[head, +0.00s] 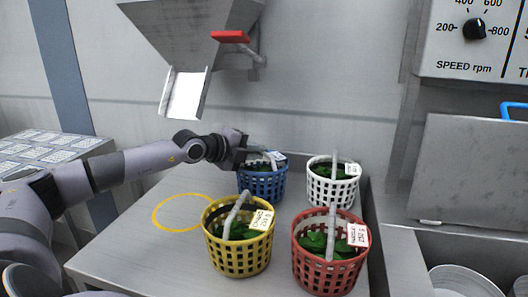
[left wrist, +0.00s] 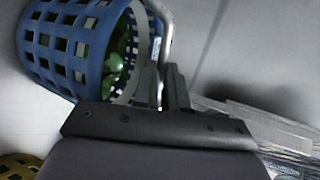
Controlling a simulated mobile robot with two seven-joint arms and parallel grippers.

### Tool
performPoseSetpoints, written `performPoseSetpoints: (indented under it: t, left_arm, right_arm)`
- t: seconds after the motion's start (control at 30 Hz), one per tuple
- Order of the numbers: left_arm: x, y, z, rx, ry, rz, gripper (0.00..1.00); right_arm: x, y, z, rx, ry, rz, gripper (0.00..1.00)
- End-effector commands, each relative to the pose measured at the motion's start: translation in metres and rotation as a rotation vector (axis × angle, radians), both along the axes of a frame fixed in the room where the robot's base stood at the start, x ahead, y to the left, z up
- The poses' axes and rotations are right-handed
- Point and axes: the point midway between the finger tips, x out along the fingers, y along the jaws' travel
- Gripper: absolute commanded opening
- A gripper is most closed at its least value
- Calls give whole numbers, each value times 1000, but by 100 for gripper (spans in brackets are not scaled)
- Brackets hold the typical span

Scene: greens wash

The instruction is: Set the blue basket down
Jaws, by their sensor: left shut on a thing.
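The blue basket (head: 262,184) with green leaves and a white tag is at the back of the steel table (head: 150,245), left of the white basket. In the left wrist view the blue basket (left wrist: 62,48) fills the upper left, with its grey handle (left wrist: 166,30) running down between the fingers. My left gripper (head: 242,154) is shut on that handle, above the basket; its fingers (left wrist: 162,78) show in the wrist view. I cannot tell whether the basket's bottom touches the table. A yellow ring (head: 155,217) is marked on the table to the left, empty. My right gripper is not in view.
A white basket (head: 332,187), a yellow basket (head: 238,256) and a red basket (head: 327,275) of leaves stand close by. A metal chute (head: 186,92) with a red handle (head: 231,36) hangs above. A lidded steel machine (head: 470,170) stands at right. The table's left part is clear.

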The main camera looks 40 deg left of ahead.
Motion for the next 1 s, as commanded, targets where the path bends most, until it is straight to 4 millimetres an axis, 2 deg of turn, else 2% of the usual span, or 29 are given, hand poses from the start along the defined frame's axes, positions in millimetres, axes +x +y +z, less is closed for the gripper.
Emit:
performPoseSetpoints:
  t: [0.03,0.33,0.43,0.77,0.8,0.87,0.9,1.0]
  left_arm:
    - [5,-2,6,-6,-11,-1,0]
    - [34,-6,6,-3,-11,-3,0]
    - [32,-4,-7,-1,-5,-1,0]
    - [32,-4,-9,-1,-7,-1,0]
    - [31,-4,-14,-1,1,-2,15]
    - [31,-4,-13,-1,1,-2,34]
    - [31,-4,-13,-1,1,-2,37]
    - [31,-4,-13,-1,1,-2,37]
  right_arm:
    - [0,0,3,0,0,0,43]
    - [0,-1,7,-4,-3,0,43]
    - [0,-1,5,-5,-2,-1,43]
    - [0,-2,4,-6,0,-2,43]
    - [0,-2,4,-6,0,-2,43]
    - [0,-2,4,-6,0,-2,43]
    - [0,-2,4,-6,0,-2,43]
    - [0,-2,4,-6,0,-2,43]
